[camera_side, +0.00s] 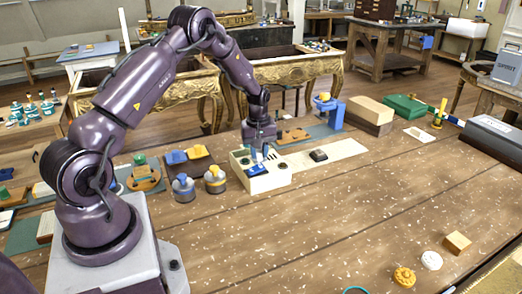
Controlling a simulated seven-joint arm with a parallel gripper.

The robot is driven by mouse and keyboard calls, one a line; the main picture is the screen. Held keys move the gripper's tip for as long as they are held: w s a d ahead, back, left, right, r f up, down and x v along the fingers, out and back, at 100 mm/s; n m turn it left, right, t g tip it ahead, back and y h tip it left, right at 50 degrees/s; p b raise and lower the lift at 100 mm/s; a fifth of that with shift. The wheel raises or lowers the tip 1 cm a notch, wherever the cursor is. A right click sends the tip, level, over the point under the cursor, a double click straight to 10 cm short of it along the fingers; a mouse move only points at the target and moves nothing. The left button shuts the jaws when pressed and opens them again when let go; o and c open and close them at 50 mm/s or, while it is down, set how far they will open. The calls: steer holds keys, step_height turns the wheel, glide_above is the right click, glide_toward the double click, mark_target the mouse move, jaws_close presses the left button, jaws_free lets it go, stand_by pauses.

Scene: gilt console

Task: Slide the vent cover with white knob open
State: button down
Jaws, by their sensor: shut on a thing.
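A cream box-like unit (266,185) stands on the wooden table, with a blue part (257,170) and dark openings on its top. A flat cream panel (343,149) with dark slots extends to its right. My gripper (260,157) points down over the top of the cream unit, its fingers at the unit's back half. It is shut on a small part there, which appears to be the knob of the vent cover. The fingers hide the white knob, and I cannot tell how far the cover is open.
Two round jars (214,179) stand close left of the unit. Wooden blocks (370,111) and a green box (405,107) lie further right. The table's front middle is clear.

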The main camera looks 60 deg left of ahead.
mark_target(258, 151)
steer(key=c, duration=0.9)
jaws_free()
steer(key=shift+s, duration=0.15)
steer(key=shift+c, duration=0.2)
step_height(258, 151, up, 13)
steer(key=s+d+r+m+t, duration=0.2)
steer(key=s+d+r+m, duration=0.5)
steer(key=s+d, duration=0.3)
steer(key=s+d+r+m+t, duration=0.3)
steer(key=s+d+r+m, duration=0.5)
steer(key=d, duration=0.7)
steer(key=s, duration=0.2)
steer(key=shift+s+d, duration=0.3)
